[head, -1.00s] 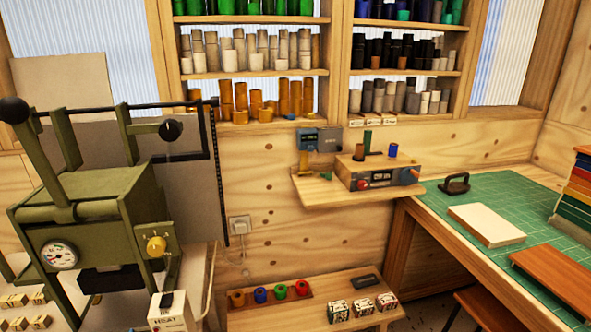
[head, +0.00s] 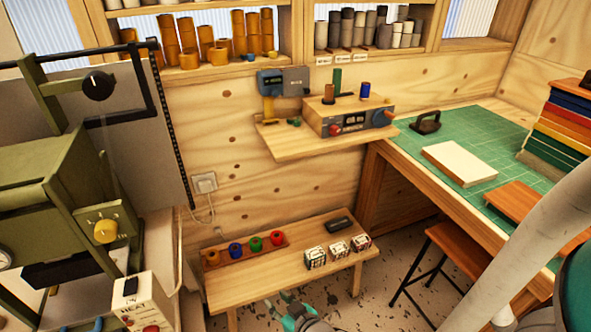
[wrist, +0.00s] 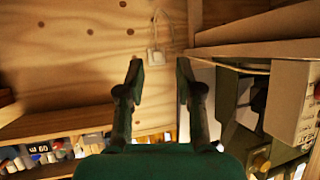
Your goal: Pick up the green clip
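A row of small coloured pieces sits in a wooden strip on the low bench in the head view. The green piece (head: 256,243) stands between a blue one (head: 235,250) and a red one (head: 277,238). A smaller green object (head: 293,121) lies on the wall shelf. I cannot tell for certain which is the clip. My gripper (head: 278,299) is low in front of the bench, below the row in the picture. In the wrist view my gripper (wrist: 159,68) has its two fingers apart with nothing between them. No green clip can be made out there.
The low bench (head: 285,275) also holds several printed boxes and a dark block (head: 339,224). A green machine (head: 60,190) stands at left. The wall shelf (head: 310,145) carries a control box. A stool (head: 465,265) stands by the green-matted table at right.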

